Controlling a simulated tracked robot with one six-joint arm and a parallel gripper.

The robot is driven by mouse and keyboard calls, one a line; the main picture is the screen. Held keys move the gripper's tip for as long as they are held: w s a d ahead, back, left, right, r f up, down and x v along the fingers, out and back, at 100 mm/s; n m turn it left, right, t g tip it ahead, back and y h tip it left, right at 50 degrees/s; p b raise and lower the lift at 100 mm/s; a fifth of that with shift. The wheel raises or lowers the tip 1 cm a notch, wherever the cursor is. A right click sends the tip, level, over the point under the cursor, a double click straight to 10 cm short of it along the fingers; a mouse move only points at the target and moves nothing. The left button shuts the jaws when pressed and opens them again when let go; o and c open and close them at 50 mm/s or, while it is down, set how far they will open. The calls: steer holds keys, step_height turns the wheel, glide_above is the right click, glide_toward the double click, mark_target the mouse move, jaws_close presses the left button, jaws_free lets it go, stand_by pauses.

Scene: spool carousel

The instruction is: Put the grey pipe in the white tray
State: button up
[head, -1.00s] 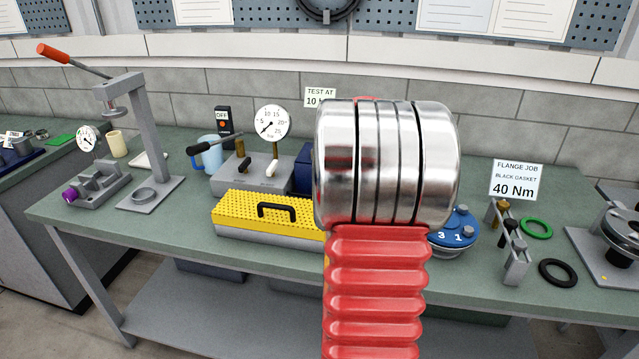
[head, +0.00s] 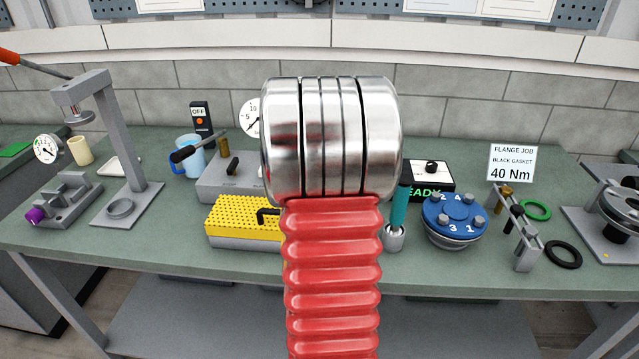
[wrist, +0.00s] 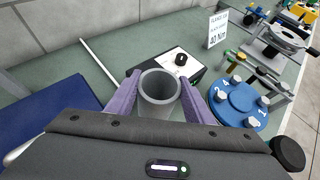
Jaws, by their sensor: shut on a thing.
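My gripper (wrist: 158,93) shows in the wrist view with two purple fingers, shut on the grey pipe (wrist: 160,83). The pipe is an open-ended hollow cylinder, its round mouth facing the wrist camera. Its lower end is hidden, so I cannot tell its height above the bench. In the head view my red and metal arm hides the gripper and pipe. What looks like the white tray (head: 119,166) lies flat on the bench at the left, partly behind the grey press. The tray is not seen in the wrist view.
The grey press (head: 128,150) and a grey fixture (head: 66,199) stand by the tray. A blue mug (head: 187,157) and yellow-topped box (head: 240,219) are left of my arm. A blue bolted flange (head: 452,217) and black display box (head: 432,176) stand to the right.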

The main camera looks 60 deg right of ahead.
steer(key=shift+w, duration=0.1)
step_height(320, 180, down, 6)
steer(key=shift+f, duration=0.15)
steer(key=shift+w, duration=0.1)
steer(key=shift+f, duration=1.85)
steer(key=o, duration=0.9)
steer(key=shift+f, duration=0.1)
steer(key=shift+o, duration=0.2)
